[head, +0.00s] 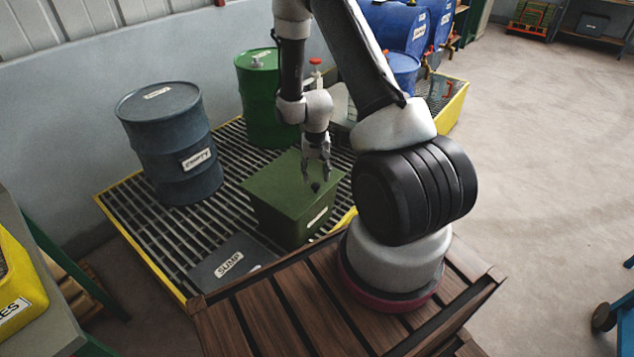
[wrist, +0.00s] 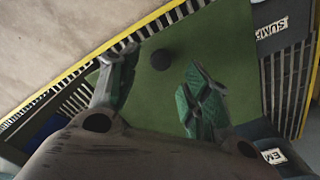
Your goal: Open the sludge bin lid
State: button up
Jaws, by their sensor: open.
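The sludge bin (head: 284,222) is a green box with a flat green lid (head: 272,184), standing on the grated platform with its lid lying closed. A dark round knob (head: 316,187) sits on the lid. In the wrist view the lid (wrist: 215,50) fills the middle, with the knob (wrist: 162,59) beyond and between the fingers. My gripper (head: 317,172) points down just above the lid, by the knob. In the wrist view my gripper (wrist: 158,90) has its two fingers spread wide, with nothing between them. I cannot tell its exact height over the knob.
A grey drum (head: 172,150) stands left on the yellow-edged grating (head: 140,225), and a green drum (head: 262,98) behind the bin. A grey sump plate (head: 232,262) lies in front. Blue drums (head: 398,28) stand at the back. Open floor (head: 550,170) lies right.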

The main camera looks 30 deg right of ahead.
aim_at(316, 184)
jog(key=shift+f, duration=2.3)
grip_shut()
